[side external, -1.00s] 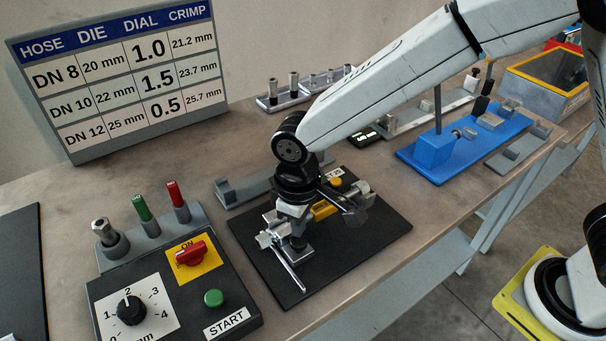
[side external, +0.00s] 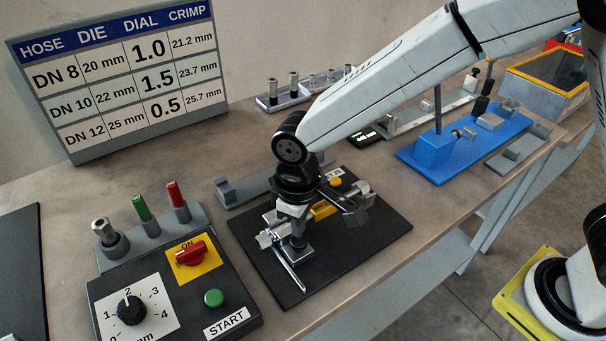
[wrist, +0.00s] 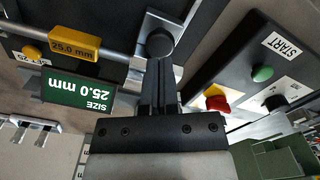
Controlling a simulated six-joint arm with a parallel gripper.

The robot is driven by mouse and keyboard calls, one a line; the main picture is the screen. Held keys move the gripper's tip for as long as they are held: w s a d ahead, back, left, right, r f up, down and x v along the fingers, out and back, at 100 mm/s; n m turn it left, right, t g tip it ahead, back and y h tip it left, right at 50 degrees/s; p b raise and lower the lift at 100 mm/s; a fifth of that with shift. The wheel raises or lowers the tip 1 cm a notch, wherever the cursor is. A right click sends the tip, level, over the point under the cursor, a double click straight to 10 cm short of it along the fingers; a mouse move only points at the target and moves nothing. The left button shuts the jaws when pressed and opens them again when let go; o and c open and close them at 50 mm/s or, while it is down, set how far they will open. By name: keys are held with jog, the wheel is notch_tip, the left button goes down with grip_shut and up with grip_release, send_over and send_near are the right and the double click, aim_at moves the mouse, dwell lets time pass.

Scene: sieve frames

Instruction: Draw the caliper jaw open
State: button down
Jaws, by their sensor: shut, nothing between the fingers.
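The caliper lies on a black mat (side external: 375,233); its metal parts, including a right-hand jaw piece (side external: 357,197), show around my gripper (side external: 296,243). A yellow block (side external: 320,211) sits on it, partly hidden by my gripper in the side view; in the wrist view the yellow block (wrist: 75,45) reads 25.0 mm.
A control box with a dial (side external: 130,310), red switch (side external: 191,253) and green button (side external: 213,298) stands left of the mat. A grey bracket (side external: 245,188) lies behind it. A blue fixture (side external: 433,152) stands at right. A chart board (side external: 120,80) stands at the back.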

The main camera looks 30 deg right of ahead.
aim_at(301, 241)
jog(key=shift+f, duration=0.2)
dwell(0.4)
jog(key=shift+f, duration=0.9)
jog(key=shift+s+f, duration=0.1)
jog(key=shift+f, duration=0.3)
jog(key=shift+d+f, duration=0.1)
jog(key=shift+s, duration=1.95)
dwell(0.4)
dwell(0.3)
notch_tip(301, 241, up, 7)
jog(key=shift+w, duration=0.25)
dwell(0.9)
